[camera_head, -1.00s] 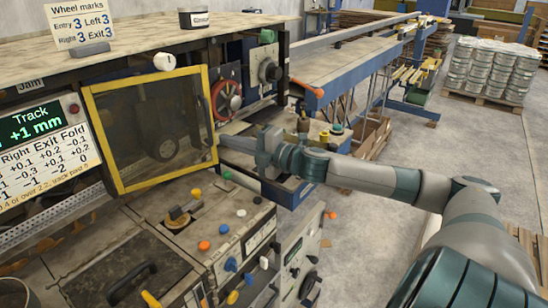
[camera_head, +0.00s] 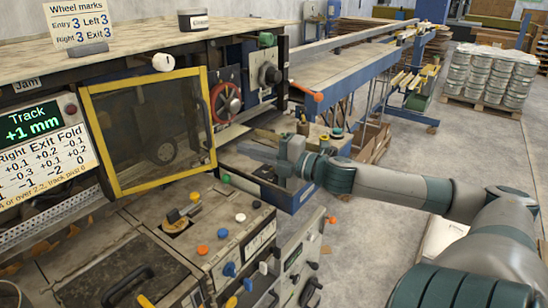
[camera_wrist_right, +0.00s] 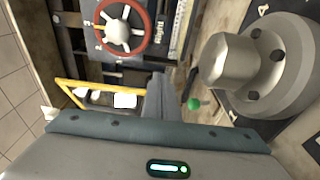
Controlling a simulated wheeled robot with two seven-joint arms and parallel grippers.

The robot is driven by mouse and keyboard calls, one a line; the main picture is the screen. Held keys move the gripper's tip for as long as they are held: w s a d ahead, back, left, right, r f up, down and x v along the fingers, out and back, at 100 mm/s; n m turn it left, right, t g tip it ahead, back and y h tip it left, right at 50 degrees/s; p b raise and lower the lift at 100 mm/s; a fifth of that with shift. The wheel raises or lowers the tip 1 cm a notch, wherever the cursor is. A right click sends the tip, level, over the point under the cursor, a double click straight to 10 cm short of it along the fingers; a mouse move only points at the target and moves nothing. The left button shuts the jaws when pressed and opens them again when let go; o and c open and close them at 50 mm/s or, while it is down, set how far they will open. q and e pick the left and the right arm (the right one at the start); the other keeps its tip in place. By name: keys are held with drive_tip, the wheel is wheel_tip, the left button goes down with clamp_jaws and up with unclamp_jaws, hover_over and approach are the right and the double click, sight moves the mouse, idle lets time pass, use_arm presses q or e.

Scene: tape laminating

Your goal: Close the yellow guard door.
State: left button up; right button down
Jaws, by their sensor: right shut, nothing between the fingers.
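The yellow guard door (camera_head: 112,187) is a yellow frame around a dark see-through panel on the machine front. I cannot tell whether it sits flush with the machine. Its yellow frame also shows at the left of the right wrist view (camera_wrist_right: 84,84). My right gripper (camera_head: 243,149) is shut and empty, to the right of the door's lower right corner, with a gap between them in the head view. Its fingers also show in the right wrist view (camera_wrist_right: 159,98). My left gripper is not in view.
A red-rimmed handwheel (camera_head: 226,101) is right of the door. A panel with coloured knobs (camera_head: 228,235) lies below. A track display (camera_head: 38,140) stands at the left. A blue-sided table (camera_head: 345,72) extends behind my right arm.

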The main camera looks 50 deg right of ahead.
drive_tip(key=shift+p+v, duration=0.45)
drive_tip(key=shift+v, duration=3.15)
drive_tip(key=shift+a, duration=0.1)
